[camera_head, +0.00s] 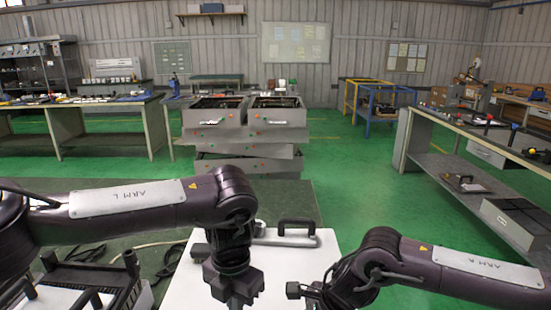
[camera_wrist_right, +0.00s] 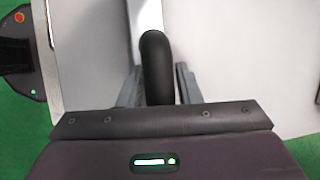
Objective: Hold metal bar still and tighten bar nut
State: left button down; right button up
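A pale bar-like piece with a black arched handle (camera_head: 297,228) lies across the back of a white board (camera_head: 190,285) in the head view. In the right wrist view a black rounded grip (camera_wrist_right: 157,68) with a pale metal bar (camera_wrist_right: 146,14) beyond it lies between the fingers of my right gripper (camera_wrist_right: 158,85). The fingers flank the grip closely; whether they touch it is unclear. My left gripper (camera_head: 237,297) points down over the board, its fingertips cut off by the frame's lower edge. I cannot make out the bar nut.
A black rack-like fixture (camera_head: 95,278) and dark cables (camera_head: 168,262) lie left of the board. A grey drawer cabinet (camera_head: 245,125) stands ahead. Workbenches stand left (camera_head: 148,110) and right (camera_head: 425,115).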

jog(key=o, duration=0.3)
jog(key=shift+r, duration=0.15)
